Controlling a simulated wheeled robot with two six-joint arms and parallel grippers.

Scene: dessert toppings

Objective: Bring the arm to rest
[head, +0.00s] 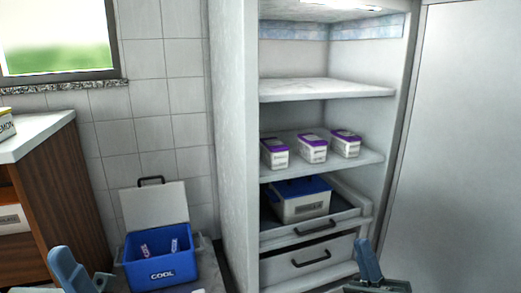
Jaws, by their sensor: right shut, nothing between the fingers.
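My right gripper (367,255) shows at the bottom right, in front of the freezer's lower drawers. Its blue-grey fingers point up, shut and empty, touching nothing that I can see. My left gripper (70,268) is at the bottom left, beside the blue cool box (161,271). It is cut off by the frame edge, and whether it is open or shut does not show. Nothing is seen in it. The cool box stands with its white lid (155,205) raised, and small packets (175,244) lie inside.
The freezer (231,140) stands open, its door (465,150) swung to the right. Several white tubs with purple lids (312,150) sit on a shelf. A blue-lidded tub (301,207) is in a pulled-out drawer (315,228). A white-topped counter (38,136) is at left.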

